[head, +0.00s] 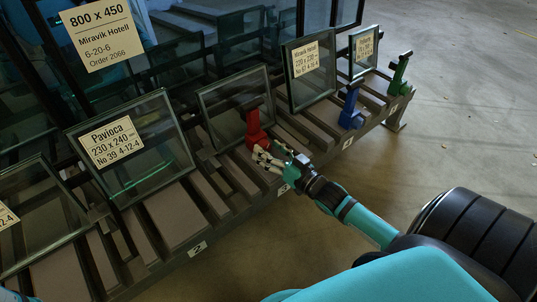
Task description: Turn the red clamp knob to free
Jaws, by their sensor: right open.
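The red clamp knob (255,130) stands upright on the rack in front of a small unlabelled glass pane (231,111), with a dark bar across its top. My right gripper (262,155) is open, just below and in front of the red clamp's base, fingers pointing up and left toward it. Its fingers look empty. I cannot tell whether a fingertip touches the clamp. My left gripper does not show.
A blue clamp (351,107) and a green clamp (400,75) stand further right along the rack (216,225). Labelled panes, one marked Pavioca (140,160), lean on either side. Large glass sheets stand behind. The floor (470,110) at right is open.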

